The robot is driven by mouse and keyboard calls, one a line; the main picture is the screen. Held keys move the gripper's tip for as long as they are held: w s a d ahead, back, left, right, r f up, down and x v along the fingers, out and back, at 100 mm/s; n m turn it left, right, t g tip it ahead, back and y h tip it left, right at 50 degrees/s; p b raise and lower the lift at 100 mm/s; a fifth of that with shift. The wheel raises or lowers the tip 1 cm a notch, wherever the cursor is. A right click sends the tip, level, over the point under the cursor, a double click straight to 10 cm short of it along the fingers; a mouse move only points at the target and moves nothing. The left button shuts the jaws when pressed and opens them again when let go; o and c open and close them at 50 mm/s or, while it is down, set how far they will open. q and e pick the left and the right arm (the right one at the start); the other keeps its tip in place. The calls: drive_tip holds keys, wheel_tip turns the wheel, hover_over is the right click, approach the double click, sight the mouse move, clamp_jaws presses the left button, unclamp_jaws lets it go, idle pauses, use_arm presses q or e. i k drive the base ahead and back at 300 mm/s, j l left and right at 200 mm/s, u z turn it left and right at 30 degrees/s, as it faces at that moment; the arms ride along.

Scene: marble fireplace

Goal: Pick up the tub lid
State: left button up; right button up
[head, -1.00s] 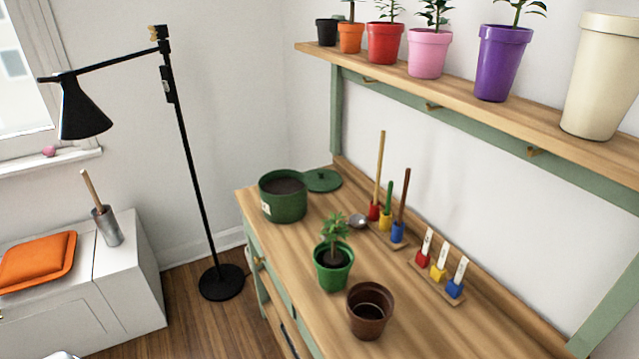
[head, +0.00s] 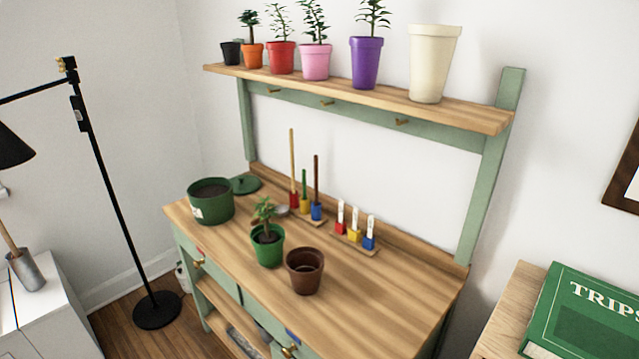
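The tub lid (head: 245,185) is a flat, dark green disc with a small knob. It lies on the wooden bench top at the back left corner. The green tub (head: 211,204), filled with dark soil, stands open just in front of it and to its left. The tub hides a little of the lid's near edge. Neither of my grippers shows in the head view.
On the bench (head: 390,285) stand a green potted plant (head: 268,247), an empty brown pot (head: 305,272) and racks of coloured-head tools (head: 316,207). A shelf (head: 470,113) of pots overhangs the back. A black floor lamp (head: 112,190) stands left. The bench's right part is clear.

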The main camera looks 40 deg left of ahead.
sight(242, 185)
drive_tip(key=i+j+z, duration=0.1)
drive_tip(key=j+z, duration=0.25)
drive_tip(key=j, duration=0.55)
drive_tip(key=j+z, duration=0.35)
drive_tip(key=j, duration=0.55)
